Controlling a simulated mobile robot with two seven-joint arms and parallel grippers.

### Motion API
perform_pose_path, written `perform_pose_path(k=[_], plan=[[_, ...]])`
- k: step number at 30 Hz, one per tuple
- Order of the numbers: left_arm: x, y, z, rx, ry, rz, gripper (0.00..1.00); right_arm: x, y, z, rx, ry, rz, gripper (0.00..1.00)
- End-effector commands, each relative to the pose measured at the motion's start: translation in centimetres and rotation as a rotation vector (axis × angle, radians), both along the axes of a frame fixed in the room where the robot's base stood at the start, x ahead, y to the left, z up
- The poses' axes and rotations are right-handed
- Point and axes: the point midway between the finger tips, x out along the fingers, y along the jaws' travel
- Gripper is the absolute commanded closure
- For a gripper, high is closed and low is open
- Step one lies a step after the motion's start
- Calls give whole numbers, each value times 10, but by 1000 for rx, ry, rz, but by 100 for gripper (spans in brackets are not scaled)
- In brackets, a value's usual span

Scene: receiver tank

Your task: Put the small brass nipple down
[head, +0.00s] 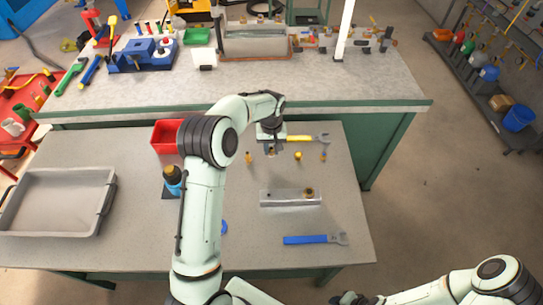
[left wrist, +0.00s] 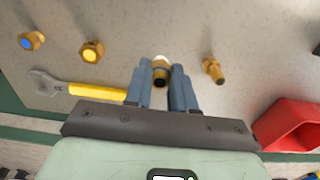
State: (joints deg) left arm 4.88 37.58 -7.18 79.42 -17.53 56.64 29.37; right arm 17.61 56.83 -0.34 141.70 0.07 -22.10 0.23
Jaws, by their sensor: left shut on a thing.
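The small brass nipple (left wrist: 161,73) is between the fingertips of my left gripper (left wrist: 161,88) in the left wrist view. It shows a whitish end and a dark end. In the head view my left gripper (head: 271,150) points down over the back of the near bench; the nipple is hard to make out there. I cannot tell whether the nipple touches the bench top. A part of my right arm's dark end (head: 348,298) shows at the bottom edge of the head view; its fingers cannot be read.
Brass fittings stand either side of the gripper: one (head: 248,157) left, a yellow-topped one (head: 298,156) and a blue-marked one (head: 323,156) right. A yellow-handled wrench (head: 308,138) lies behind.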

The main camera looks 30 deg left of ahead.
Motion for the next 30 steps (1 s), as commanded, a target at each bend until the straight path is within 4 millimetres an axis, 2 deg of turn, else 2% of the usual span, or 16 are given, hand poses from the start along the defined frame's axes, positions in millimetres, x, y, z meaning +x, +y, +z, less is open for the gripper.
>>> perform_pose_path(k=[5,12,24,25,27,30], plan=[[0,0,-12,0,1,0,100,0,0,0,0,0,0,57],[0,0,-46,-1,3,-1,100,2,0,2,0,-2,0,57],[0,0,-52,0,0,0,100,1,0,1,0,-1,0,57],[0,0,-52,0,0,0,69,1,0,1,0,-1,0,57],[0,0,-52,0,0,0,50,1,0,1,0,-1,0,57],[0,0,-52,0,0,0,50,1,0,1,0,-1,0,57]])
